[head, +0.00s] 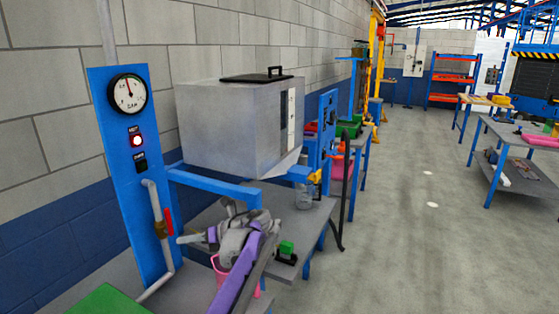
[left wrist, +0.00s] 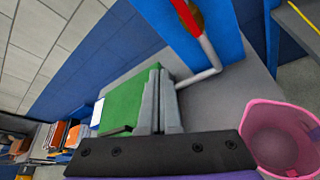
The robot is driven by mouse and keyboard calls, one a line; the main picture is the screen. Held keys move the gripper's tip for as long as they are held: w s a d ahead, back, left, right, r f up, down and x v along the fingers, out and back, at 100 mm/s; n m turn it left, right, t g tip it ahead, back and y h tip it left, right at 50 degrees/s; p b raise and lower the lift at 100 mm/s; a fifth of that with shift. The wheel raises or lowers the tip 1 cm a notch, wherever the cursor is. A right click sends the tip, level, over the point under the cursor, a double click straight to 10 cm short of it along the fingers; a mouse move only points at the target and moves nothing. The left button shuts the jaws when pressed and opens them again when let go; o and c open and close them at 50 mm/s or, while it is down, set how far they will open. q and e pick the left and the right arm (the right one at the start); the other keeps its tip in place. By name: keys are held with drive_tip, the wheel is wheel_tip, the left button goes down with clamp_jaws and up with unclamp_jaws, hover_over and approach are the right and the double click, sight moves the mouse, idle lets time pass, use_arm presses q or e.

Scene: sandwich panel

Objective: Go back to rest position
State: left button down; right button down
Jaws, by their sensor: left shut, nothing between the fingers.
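My left gripper (head: 180,240) reaches up from the bottom of the head view on its purple and grey arm, its fingers pointing left toward the blue gauge panel (head: 120,190). It is shut and empty. In the left wrist view its fingers (left wrist: 160,80) are together, in front of a green block-like surface (left wrist: 122,108). The panel carries a round gauge (head: 128,97), a lit indicator (head: 136,141) and a pipe with a red valve handle (head: 168,220). The fingertips appear apart from the valve. My right gripper is not in view.
A pink bucket (left wrist: 288,125) is right of the gripper in the left wrist view. A grey box-shaped machine (head: 225,125) on a blue frame stands behind the gripper. A small green-topped object (head: 286,248) sits right of my arm. Open floor (head: 400,240) lies to the right.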

use_arm(q)
drive_tip(key=s+d+f+n+t+h, duration=0.1)
drive_tip(key=s+d+f+n+h, duration=0.2)
drive_tip(key=s+n, duration=0.6)
drive_tip(key=s+d+f+n+t+h+p, duration=0.1)
drive_tip(key=s+d+f+n+h, duration=0.3)
drive_tip(key=s, duration=1)
drive_tip(key=s+d+f+n+t+h, duration=0.1)
drive_tip(key=s+d+f+n+h, duration=0.3)
drive_tip(key=s+f+n, duration=0.5)
drive_tip(key=s+n+h, duration=0.2)
drive_tip(key=s+n, duration=0.1)
drive_tip(key=n, duration=0.2)
drive_tip(key=shift+s+f+h+p, duration=0.3)
drive_tip(key=shift+s+f, duration=0.05)
drive_tip(key=shift+f, duration=0.05)
